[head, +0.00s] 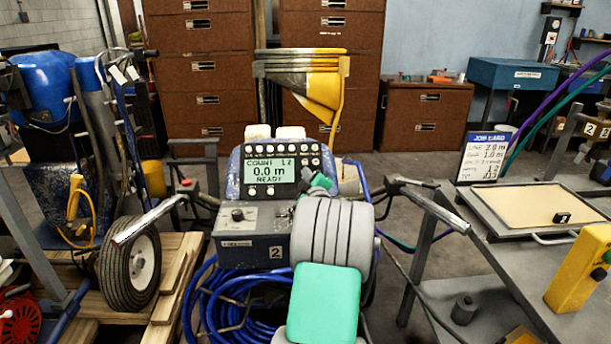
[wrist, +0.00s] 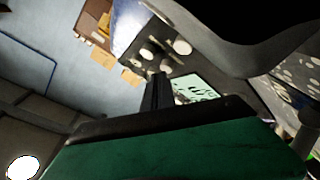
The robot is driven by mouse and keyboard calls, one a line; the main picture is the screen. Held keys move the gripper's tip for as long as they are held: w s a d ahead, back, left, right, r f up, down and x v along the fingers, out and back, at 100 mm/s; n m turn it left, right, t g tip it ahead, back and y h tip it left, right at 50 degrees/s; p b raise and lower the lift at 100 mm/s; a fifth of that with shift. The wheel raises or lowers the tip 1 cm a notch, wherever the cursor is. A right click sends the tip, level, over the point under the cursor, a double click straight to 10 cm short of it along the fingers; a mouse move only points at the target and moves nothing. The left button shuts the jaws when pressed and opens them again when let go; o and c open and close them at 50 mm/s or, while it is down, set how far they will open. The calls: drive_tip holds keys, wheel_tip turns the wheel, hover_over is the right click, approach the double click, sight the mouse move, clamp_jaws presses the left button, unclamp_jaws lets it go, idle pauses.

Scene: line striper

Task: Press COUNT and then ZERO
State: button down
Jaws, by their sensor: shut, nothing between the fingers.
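The control panel (head: 300,175) of the line striper stands in the middle of the head view. My gripper (head: 321,182) is at the panel's lower right, largely hidden by my arm. In the wrist view its dark fingers (wrist: 158,88) are shut and empty, beside the display (wrist: 194,89) and round buttons (wrist: 182,47). Contact cannot be told.
A grey box (head: 250,235) with a knob sits below the panel, above coiled blue hose (head: 215,300). Handlebars (head: 150,218) reach out on both sides. A yellow funnel (head: 322,92) is behind. A bench with a job card (head: 483,157) stands at right.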

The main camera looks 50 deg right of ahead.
drive_tip(key=shift+s+a+r, duration=0.3)
drive_tip(key=shift+s+r, duration=0.05)
drive_tip(key=shift+r, duration=0.05)
drive_tip(key=shift+s+a+r, duration=0.6)
drive_tip(key=shift+a+r, duration=0.05)
drive_tip(key=shift+r, duration=0.25)
drive_tip(key=shift+s+a+r, duration=0.55)
drive_tip(key=shift+a+r, duration=0.1)
drive_tip(key=shift+r, duration=0.2)
idle(1.3)
